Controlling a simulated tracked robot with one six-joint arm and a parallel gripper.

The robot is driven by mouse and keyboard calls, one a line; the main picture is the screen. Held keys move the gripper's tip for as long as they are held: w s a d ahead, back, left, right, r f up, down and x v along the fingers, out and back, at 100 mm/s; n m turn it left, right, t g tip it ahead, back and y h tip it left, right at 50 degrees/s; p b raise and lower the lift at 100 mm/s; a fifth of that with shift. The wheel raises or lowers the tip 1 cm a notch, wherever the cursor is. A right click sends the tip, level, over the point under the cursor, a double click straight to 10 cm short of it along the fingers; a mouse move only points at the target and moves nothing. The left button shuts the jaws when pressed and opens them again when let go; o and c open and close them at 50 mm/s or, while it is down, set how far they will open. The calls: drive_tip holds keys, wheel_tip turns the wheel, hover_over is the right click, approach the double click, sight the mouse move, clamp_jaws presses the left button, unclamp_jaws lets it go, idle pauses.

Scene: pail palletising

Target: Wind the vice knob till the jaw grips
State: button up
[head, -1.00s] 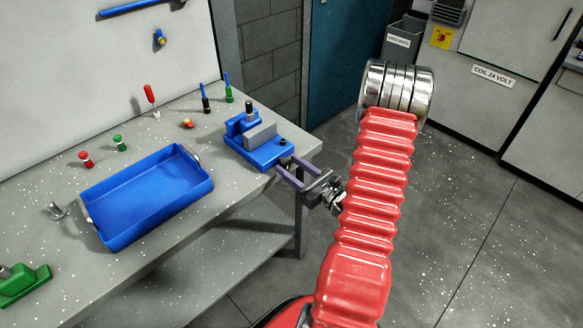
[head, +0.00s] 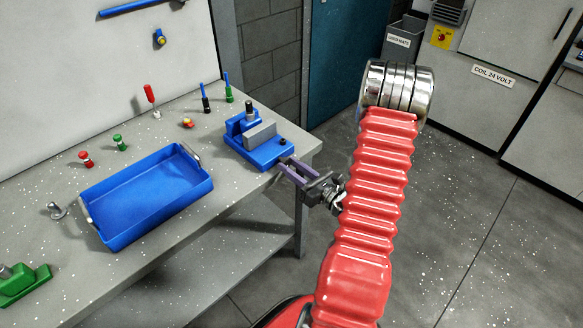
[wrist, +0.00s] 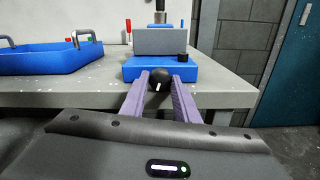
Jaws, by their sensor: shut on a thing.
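The blue vice (head: 270,155) stands at the right end of the bench, with a grey block (head: 262,134) upright in it. In the wrist view, the vice (wrist: 148,73) is straight ahead with the grey block (wrist: 160,41) above its front. The round black vice knob (wrist: 158,76) sticks out at the front and bears a small white mark. My gripper (head: 286,168) reaches it from the bench's front edge, and its purple fingers are shut on the knob, one on each side. The knob is mostly hidden in the head view. I cannot tell whether the jaw touches the block.
A blue tray (head: 118,236) with metal handles lies left of the vice, apparently empty. Red and green pieces (head: 120,143) and upright screwdrivers (head: 206,104) stand behind it. A green object (head: 22,288) is at the near left. Open floor (head: 440,240) lies to the right.

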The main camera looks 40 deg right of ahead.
drive_tip(key=o, duration=1.1)
drive_tip(key=shift+s+d, duration=0.2)
drive_tip(key=shift+s, duration=6.75)
